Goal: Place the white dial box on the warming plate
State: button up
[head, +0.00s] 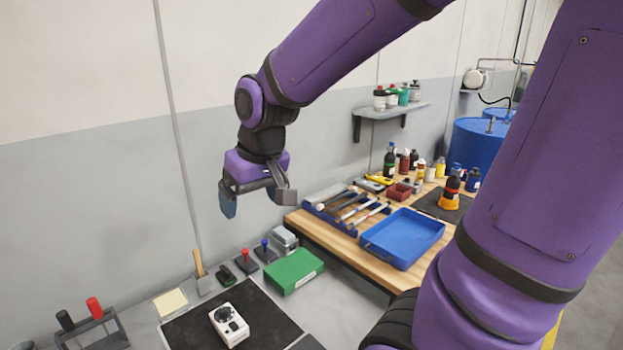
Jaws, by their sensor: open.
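The white dial box (230,326) sits on a black mat (190,332) at the bottom of the head view, its dark round dial facing up. My gripper (256,198) is open and empty. It hangs well above the grey worktop, in front of the wall, and higher than the dial box. I cannot tell for sure which thing is the warming plate. A dark flat square (428,205) lies on the wooden bench at the right, with a black bottle with an orange base on it.
A green box (294,271), joystick-like switches and a black rack (92,330) stand around the mat. The wooden bench holds a blue tray (402,238), tools and several bottles. A wall shelf (390,112) carries bottles. My arm hides part of the right side.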

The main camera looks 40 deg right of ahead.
jog(key=s+d+r+t, duration=0.1)
jog(key=s+d+r, duration=0.1)
jog(key=s+r, duration=0.5)
jog(key=s, duration=0.6)
jog(key=shift+d+t+h, duration=0.15)
jog(key=shift+t+h, duration=0.15)
jog(key=shift+t, duration=0.1)
